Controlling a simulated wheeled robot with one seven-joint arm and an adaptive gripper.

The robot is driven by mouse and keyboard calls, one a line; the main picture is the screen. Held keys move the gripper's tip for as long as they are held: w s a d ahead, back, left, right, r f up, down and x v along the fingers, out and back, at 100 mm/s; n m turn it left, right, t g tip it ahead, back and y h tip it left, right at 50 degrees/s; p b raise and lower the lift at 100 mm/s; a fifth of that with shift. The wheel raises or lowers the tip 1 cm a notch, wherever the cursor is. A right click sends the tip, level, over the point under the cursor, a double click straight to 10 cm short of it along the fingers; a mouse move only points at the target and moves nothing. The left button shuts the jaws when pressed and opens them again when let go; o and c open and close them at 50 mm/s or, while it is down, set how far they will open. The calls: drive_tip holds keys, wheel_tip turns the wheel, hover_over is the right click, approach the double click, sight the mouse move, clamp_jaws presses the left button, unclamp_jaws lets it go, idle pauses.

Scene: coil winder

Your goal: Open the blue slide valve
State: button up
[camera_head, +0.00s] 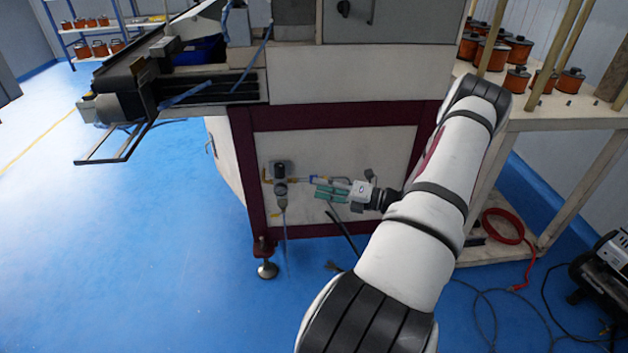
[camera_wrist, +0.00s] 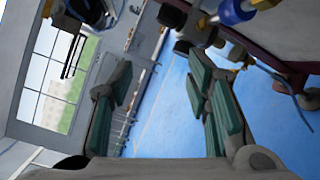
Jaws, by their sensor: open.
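The blue slide valve (camera_wrist: 235,11) shows as a blue sleeve between brass fittings at the top of the wrist view. In the head view it is a small blue piece (camera_head: 313,179) on the air line at the machine's lower panel, partly hidden by my gripper. My gripper (camera_head: 322,190) is at the panel beside the valve. In the wrist view my gripper (camera_wrist: 158,75) has its two green-padded fingers spread apart with nothing between them. The valve lies beyond the right finger's tip, and I cannot tell whether they touch.
A grey air regulator (camera_head: 280,172) with a hose hangs left of the valve. The machine's maroon frame (camera_head: 243,165) surrounds the panel. A wooden bench (camera_head: 560,120) with copper coils stands right. A red hose (camera_head: 503,226) lies below it. The blue floor at left is clear.

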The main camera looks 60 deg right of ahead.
drive_tip(key=s+d+f+m+t+h, duration=0.2)
drive_tip(key=s+d+f+m+h, duration=0.35)
drive_tip(key=f+m, duration=0.2)
drive_tip(key=shift+h, duration=0.45)
drive_tip(key=w+b, duration=0.1)
drive_tip(key=w, duration=0.3)
drive_tip(key=w+r+b, duration=0.1)
drive_tip(key=w, duration=0.3)
drive_tip(key=w+d+r+b, duration=0.1)
drive_tip(key=w, duration=0.4)
drive_tip(key=shift+r, duration=0.25)
drive_tip(key=shift+a, duration=0.1)
drive_tip(key=shift+c, duration=0.3)
clamp_jaws()
